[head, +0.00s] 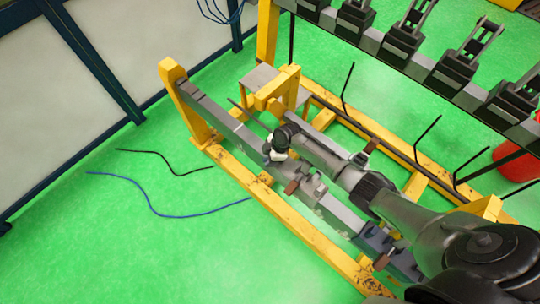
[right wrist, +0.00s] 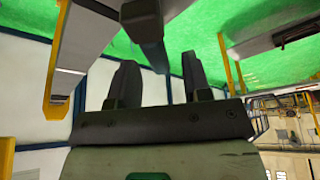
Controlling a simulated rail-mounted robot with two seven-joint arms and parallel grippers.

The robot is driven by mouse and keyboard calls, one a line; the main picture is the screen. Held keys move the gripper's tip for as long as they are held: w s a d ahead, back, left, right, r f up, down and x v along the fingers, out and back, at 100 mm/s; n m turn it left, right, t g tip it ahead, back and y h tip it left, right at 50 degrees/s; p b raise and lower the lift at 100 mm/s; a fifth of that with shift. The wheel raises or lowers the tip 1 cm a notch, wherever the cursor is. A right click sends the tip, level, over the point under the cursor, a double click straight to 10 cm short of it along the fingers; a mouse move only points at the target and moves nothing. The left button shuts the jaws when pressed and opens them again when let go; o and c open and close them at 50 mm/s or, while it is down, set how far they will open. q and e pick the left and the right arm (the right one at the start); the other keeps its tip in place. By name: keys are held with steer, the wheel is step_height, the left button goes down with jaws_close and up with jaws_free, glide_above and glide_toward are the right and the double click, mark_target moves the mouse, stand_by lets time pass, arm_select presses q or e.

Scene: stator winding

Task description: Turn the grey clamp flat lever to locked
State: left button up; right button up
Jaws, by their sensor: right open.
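A grey beam (head: 226,122) lies on a yellow floor frame, with grey clamp parts (head: 312,188) and small brown blocks along it. A thin dark bar (head: 246,113), possibly the clamp's flat lever, slants from upper left towards my right gripper (head: 276,154). The gripper is over the beam, and its fingers are too small to make out in the head view. In the right wrist view its two dark fingers (right wrist: 160,80) stand apart with nothing between them. A dark grey bar (right wrist: 146,28) comes down from the top, its end near the finger gap; contact cannot be told. My left gripper is out of view.
Yellow frame rails (head: 290,222) run along the beam, with thin black upright rods (head: 427,128) on the far side. A rack of dark clamps (head: 402,50) stands at upper right. A red container (head: 514,163) is at right. Blue and black cables lie on open green floor at left.

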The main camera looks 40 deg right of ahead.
steer(key=v, duration=1.3)
steer(key=shift+r, duration=0.4)
steer(key=shift+s+d, duration=0.1)
steer(key=shift+c, duration=0.3)
